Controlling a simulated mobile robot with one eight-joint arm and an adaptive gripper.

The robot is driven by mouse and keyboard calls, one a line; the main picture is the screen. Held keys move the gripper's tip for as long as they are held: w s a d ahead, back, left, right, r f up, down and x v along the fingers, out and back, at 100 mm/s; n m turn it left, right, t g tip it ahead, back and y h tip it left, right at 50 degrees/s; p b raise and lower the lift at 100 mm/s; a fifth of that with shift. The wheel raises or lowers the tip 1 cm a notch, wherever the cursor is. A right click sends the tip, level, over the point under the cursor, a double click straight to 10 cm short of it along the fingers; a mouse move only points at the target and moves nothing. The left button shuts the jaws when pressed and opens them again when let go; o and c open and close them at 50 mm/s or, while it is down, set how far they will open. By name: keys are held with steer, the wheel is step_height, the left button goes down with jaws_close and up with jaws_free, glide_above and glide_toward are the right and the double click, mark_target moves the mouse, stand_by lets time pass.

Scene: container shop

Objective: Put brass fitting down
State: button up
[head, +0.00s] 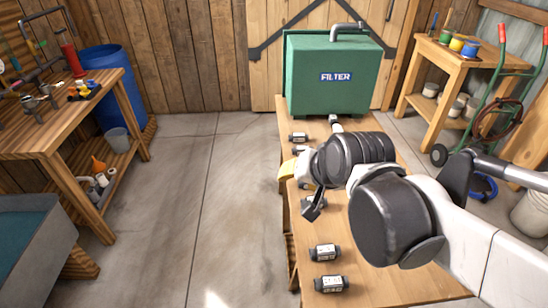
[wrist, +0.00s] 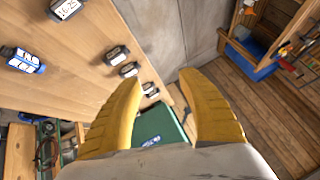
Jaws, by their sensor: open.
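I cannot pick out a brass fitting in either view. My gripper (wrist: 163,80) is open in the wrist view, its two yellow fingers spread with nothing held between them. In the head view only a bit of yellow finger (head: 286,172) shows at the left edge of the wooden table (head: 385,282); my arm hides the rest. Several small dark blocks with white labels lie on this table, such as a near one (head: 330,283) and another behind it (head: 325,252). In the wrist view a blue and white block (wrist: 22,60) lies on the tabletop.
A green filter box (head: 331,80) stands at the table's far end. A smaller bench (head: 450,57) and hand truck (head: 497,85) stand right. The concrete floor (head: 215,210) between is clear.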

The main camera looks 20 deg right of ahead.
steer(key=s+a+f+n+g, duration=0.1)
steer(key=s+n, duration=0.4)
steer(key=s, duration=0.2)
steer(key=shift+a+n, duration=0.3)
